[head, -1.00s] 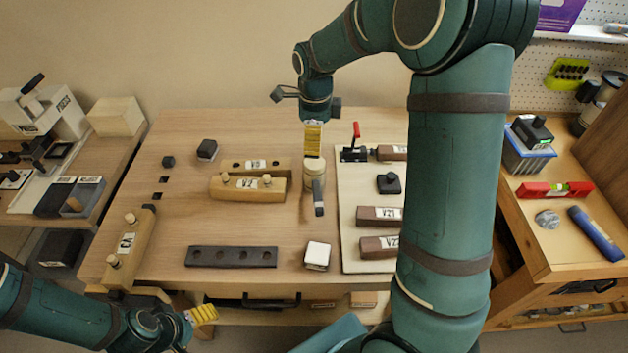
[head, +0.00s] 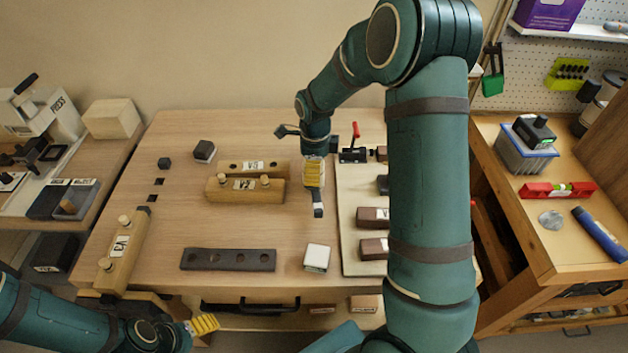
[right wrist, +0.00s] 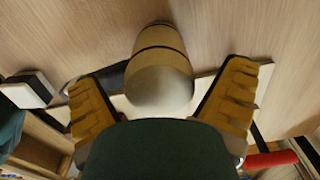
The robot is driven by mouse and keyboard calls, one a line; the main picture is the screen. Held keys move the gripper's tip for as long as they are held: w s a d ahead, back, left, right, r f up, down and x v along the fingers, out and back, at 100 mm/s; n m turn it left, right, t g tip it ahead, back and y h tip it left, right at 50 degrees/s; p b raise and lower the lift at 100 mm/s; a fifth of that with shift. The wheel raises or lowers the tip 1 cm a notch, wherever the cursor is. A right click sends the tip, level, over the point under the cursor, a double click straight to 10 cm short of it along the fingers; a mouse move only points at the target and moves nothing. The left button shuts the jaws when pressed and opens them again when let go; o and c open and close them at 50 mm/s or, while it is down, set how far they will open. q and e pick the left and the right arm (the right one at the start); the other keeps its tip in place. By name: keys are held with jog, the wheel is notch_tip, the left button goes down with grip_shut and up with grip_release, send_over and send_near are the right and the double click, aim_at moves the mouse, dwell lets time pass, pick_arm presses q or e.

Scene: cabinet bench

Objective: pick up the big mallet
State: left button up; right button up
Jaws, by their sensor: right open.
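The big mallet has a pale, barrel-shaped wooden head with dark bands. In the right wrist view its head (right wrist: 160,80) lies between my right gripper's spread yellow fingers, with gaps on both sides. In the head view my right gripper (head: 314,183) is over the mallet and hides most of its head. The dark handle (head: 318,208) shows below the fingers, pointing toward the front of the bench. My right gripper is open. My left gripper (head: 205,323) is at the front left, away from the mallet; its jaw opening is not clear.
Wooden blocks with knobs (head: 245,190) lie left of the mallet. A white-topped block (head: 317,257) and a dark strip with holes (head: 228,259) are nearer the front. A pale board (head: 350,225) with dark blocks and a red-handled clamp (head: 354,148) is close on the right.

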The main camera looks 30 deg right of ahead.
jog(key=shift+r, duration=0.1)
jog(key=c, duration=1.4)
notch_tip(320, 180, up, 10)
jog(key=shift+r+p, duration=0.1)
jog(key=shift+p, duration=0.9)
jog(key=o, duration=0.4)
jog(key=shift+c, duration=0.2)
jog(key=c, duration=0.4)
jog(key=shift+o, duration=0.2)
